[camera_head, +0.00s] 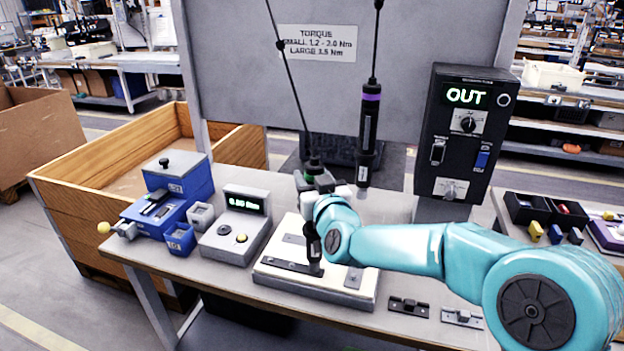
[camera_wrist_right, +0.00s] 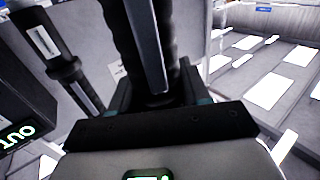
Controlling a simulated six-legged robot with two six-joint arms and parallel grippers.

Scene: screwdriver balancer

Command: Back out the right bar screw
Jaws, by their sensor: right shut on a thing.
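My right gripper (camera_head: 314,184) is shut on the dark powered screwdriver with a green band (camera_head: 314,163), which hangs on a cable. The screwdriver's dark body (camera_wrist_right: 148,45) stands between the jaws in the right wrist view. Its lower part points down to the right end of a black bar (camera_head: 285,264) on the pale fixture plate (camera_head: 318,287). I cannot tell whether the bit sits in the screw; the screw head is hidden. The control box (camera_head: 468,130) shows "OUT". My left gripper is not in view.
A second screwdriver with a purple band (camera_head: 368,130) hangs just right of my gripper. A torque tester (camera_head: 238,225) and blue fixture (camera_head: 165,208) stand left of the plate. Small dark parts (camera_head: 409,306) lie near the table's front edge.

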